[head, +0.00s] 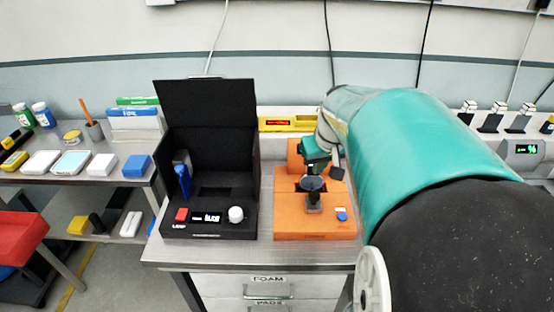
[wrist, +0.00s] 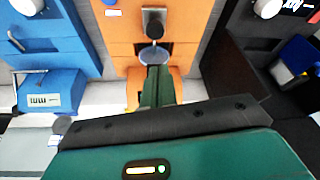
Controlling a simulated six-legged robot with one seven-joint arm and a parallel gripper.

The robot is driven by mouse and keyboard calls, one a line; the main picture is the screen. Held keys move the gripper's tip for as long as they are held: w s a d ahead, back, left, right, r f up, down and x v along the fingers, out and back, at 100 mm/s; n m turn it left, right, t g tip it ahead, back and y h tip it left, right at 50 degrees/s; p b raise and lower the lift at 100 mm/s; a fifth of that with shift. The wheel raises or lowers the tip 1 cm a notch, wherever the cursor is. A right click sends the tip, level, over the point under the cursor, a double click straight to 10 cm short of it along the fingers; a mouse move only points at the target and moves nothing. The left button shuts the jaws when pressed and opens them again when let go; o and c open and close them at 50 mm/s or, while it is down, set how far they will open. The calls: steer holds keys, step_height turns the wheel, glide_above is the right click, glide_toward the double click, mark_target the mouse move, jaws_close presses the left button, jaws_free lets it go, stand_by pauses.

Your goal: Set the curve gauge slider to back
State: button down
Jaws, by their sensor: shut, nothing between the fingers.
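The orange device (head: 285,225) stands on the metal bench, right of the black open-lidded device; I take it to be the curve gauge. It has a dark upright knob (head: 314,203) near its front, probably the slider, with a round grey disc (head: 312,184) just behind it. In the wrist view the knob (wrist: 153,20) is at the top centre and the disc (wrist: 153,55) is below it. My gripper (head: 312,168) is shut and empty over the device; its fingers (wrist: 156,72) are close to the disc. I cannot tell whether they touch it. The fingers partly hide the slot area.
The black device (head: 210,230) with its raised lid (head: 205,105) stands close on the left. A blue device (wrist: 75,50) is on the orange device's other side. A yellow level (head: 287,124) lies behind. A side table with small boxes is at far left.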

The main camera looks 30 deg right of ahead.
mark_target(311, 198)
steer(key=x, duration=1)
steer(key=shift+f, duration=0.1)
steer(key=s+a, duration=0.2)
steer(key=s, duration=0.1)
steer(key=shift+s+a, duration=0.1)
steer(key=shift+s, duration=0.05)
steer(key=shift+s+a, duration=0.35)
steer(key=shift+s, duration=0.2)
